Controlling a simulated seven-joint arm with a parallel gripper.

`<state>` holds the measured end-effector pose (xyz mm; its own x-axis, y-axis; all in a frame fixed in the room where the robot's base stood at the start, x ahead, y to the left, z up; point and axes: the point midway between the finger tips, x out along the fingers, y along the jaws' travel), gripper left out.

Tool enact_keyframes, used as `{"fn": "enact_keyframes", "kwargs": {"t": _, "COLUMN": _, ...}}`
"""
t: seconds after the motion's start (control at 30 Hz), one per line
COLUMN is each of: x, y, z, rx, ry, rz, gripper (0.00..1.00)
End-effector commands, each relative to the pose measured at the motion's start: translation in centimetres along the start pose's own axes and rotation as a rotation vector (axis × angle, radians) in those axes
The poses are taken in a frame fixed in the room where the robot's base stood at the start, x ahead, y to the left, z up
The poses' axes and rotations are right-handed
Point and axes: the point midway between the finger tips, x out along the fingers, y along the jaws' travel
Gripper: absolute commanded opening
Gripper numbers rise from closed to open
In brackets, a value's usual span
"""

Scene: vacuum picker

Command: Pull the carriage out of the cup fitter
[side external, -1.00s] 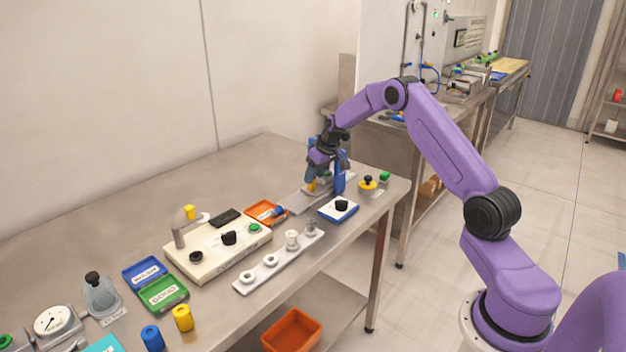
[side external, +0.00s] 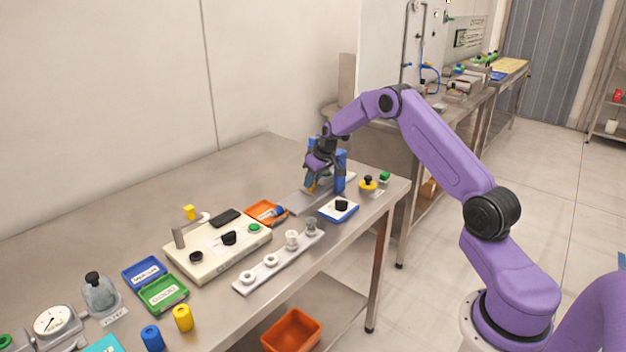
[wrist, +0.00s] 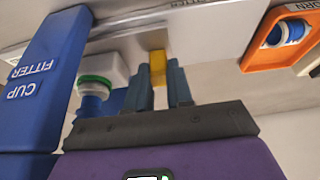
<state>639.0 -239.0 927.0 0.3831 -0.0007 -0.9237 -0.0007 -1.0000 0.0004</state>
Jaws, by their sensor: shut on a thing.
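The cup fitter (side external: 340,172) is a blue upright post on a grey base plate (side external: 301,203) near the table's right end. In the wrist view its lettered blue face (wrist: 50,65) fills the left side. My gripper (side external: 312,184) is beside the post, low over the plate. In the wrist view my gripper (wrist: 160,85) is shut on the carriage's yellow handle (wrist: 157,68). A pale block with a green ring (wrist: 97,72) and a blue part shows between handle and post. How the carriage sits on the plate is partly hidden.
An orange tray (side external: 259,221) with a blue part lies left of the plate; it also shows in the wrist view (wrist: 252,58). Bare table lies behind.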

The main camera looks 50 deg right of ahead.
Motion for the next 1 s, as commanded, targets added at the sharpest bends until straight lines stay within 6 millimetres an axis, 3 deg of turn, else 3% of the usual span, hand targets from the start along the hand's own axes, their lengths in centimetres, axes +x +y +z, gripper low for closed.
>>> {"fn": "enact_keyframes", "kwargs": {"t": 0.4, "x": 0.0, "y": -8.9, "z": -0.1, "rx": -0.003, "ry": -0.001, "rz": -0.002, "gripper": 0.00}}
{"fn": "enact_keyframes", "kwargs": {"t": 0.53, "x": 0.0, "y": -10.1, "z": 0.0, "rx": -0.001, "ry": 0.000, "rz": -0.001, "gripper": 0.00}}
{"fn": "enact_keyframes", "kwargs": {"t": 0.83, "x": 0.0, "y": -10.5, "z": 0.0, "rx": -0.001, "ry": -0.001, "rz": -0.004, "gripper": 0.00}}
{"fn": "enact_keyframes", "kwargs": {"t": 0.87, "x": 0.0, "y": -10.6, "z": 0.0, "rx": -0.002, "ry": -0.001, "rz": -0.004, "gripper": 0.24}}
{"fn": "enact_keyframes", "kwargs": {"t": 0.93, "x": 0.0, "y": -10.5, "z": 0.0, "rx": -0.002, "ry": -0.001, "rz": -0.004, "gripper": 0.47}}
{"fn": "enact_keyframes", "kwargs": {"t": 1.0, "x": 0.0, "y": -10.4, "z": 0.0, "rx": -0.002, "ry": -0.001, "rz": -0.004, "gripper": 0.47}}
